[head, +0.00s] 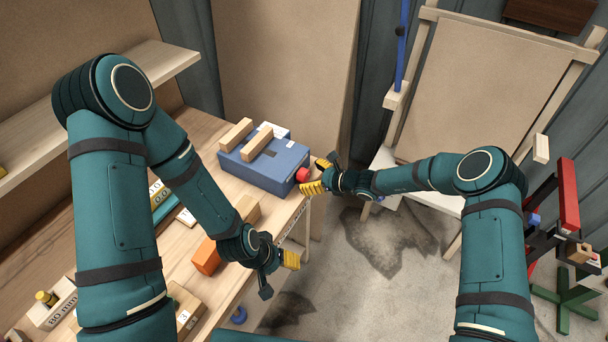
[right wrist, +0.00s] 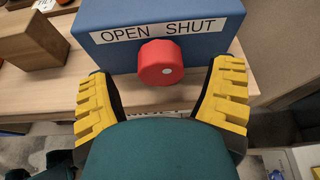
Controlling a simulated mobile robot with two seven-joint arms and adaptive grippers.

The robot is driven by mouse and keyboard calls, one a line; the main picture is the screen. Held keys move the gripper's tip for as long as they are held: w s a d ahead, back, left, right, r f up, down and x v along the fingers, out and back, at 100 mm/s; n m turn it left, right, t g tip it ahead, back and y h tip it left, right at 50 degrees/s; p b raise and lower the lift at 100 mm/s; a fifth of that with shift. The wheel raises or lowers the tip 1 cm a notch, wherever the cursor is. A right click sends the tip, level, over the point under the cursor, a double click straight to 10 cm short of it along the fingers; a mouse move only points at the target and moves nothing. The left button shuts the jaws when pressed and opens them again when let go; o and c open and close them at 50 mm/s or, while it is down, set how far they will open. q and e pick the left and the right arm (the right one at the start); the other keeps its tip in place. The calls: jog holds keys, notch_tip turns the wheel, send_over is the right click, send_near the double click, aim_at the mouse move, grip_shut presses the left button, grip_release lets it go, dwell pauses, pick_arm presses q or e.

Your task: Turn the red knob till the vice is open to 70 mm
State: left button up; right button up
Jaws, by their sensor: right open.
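The vice is a blue box (head: 264,166) on the bench, with two wooden jaws on top, a left one (head: 236,134) and a right one (head: 257,142), a gap between them. The red knob (head: 302,174) sticks out of its front face. In the right wrist view the knob (right wrist: 161,64) is below the label (right wrist: 155,32) reading OPEN on the left and SHUT on the right. My right gripper (head: 318,176) is open, its yellow fingers either side of and short of the knob, apart from it. My left gripper (head: 279,276) is open and empty near the bench's front edge.
An orange block (head: 206,257) and wooden blocks, one marked 80 mm (head: 55,308), lie on the bench (head: 185,125). A wooden block (right wrist: 30,38) stands left of the vice in the right wrist view. A red and green stand (head: 568,200) is at the far right.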

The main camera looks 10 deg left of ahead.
jog(key=shift+x, duration=1.45)
jog(key=shift+d, duration=0.1)
jog(key=c, duration=1.2)
